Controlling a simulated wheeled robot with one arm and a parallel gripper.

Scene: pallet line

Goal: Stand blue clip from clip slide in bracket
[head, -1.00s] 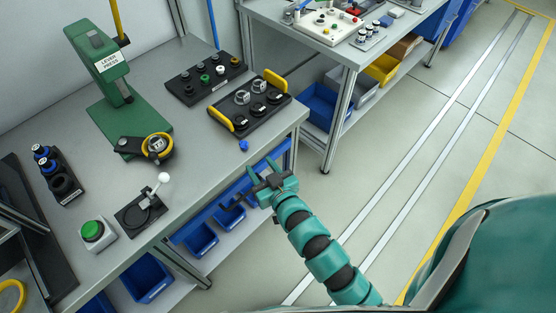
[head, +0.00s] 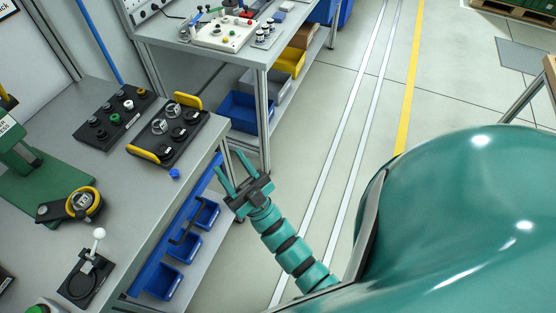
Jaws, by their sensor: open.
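My gripper (head: 232,170) is open and empty, its two teal fingers apart, beyond the front edge of the near bench. A small blue piece (head: 174,174) lies on the bench at its front edge, left of the gripper and apart from it; it may be the blue clip, but it is too small to tell. I cannot make out a clip slide for certain. A dark bent part (head: 187,232) shows at the bench front, below the gripper; I cannot tell whether it is the bracket.
The near bench (head: 150,205) holds a black tray with yellow handles (head: 168,146), a black rack of knobs (head: 100,128), a green press (head: 50,180) and a white-knobbed lever (head: 88,265). Blue bins (head: 165,280) hang below. A second bench (head: 180,35) stands behind.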

